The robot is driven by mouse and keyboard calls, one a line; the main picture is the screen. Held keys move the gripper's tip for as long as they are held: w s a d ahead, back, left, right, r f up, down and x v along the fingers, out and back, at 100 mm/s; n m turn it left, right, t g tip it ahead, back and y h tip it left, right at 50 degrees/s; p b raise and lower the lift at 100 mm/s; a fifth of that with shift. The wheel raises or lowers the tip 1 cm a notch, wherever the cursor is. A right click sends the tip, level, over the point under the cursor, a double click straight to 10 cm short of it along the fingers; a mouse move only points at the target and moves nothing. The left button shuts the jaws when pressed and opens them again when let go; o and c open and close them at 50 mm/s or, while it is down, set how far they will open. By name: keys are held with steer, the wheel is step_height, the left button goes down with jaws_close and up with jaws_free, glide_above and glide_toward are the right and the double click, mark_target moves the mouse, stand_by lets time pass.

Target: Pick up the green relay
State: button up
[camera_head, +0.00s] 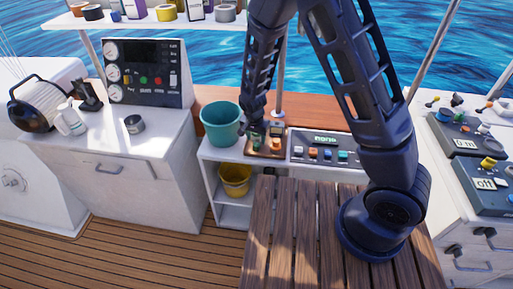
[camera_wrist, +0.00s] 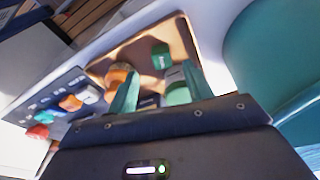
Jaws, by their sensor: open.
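A small green block, which looks like the green relay (camera_wrist: 160,57), stands on a copper-brown tray (camera_wrist: 180,30) in the wrist view. My gripper (camera_wrist: 161,68) is open above the tray, with one teal finger on each side, and the green block shows just beyond and between the fingertips. A second green piece with a pale top (camera_wrist: 177,95) sits close to the right finger, partly hidden. An orange piece (camera_wrist: 118,74) is beside the left finger. In the head view my gripper (camera_head: 264,127) is over the tray (camera_head: 253,154); contact cannot be told.
A teal bucket (camera_head: 220,124) stands left of the tray, close to my gripper; it also shows in the wrist view (camera_wrist: 285,45). A dark panel (camera_head: 325,150) with coloured pieces lies to the right. A yellow bucket (camera_head: 235,180) is on the shelf below.

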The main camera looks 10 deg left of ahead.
mark_target(256, 144)
steer(key=shift+w+f, duration=0.25)
steer(key=shift+f, duration=1.15)
steer(key=shift+w+f, duration=0.2)
steer(key=shift+f, duration=1.15)
steer(key=c, duration=1.1)
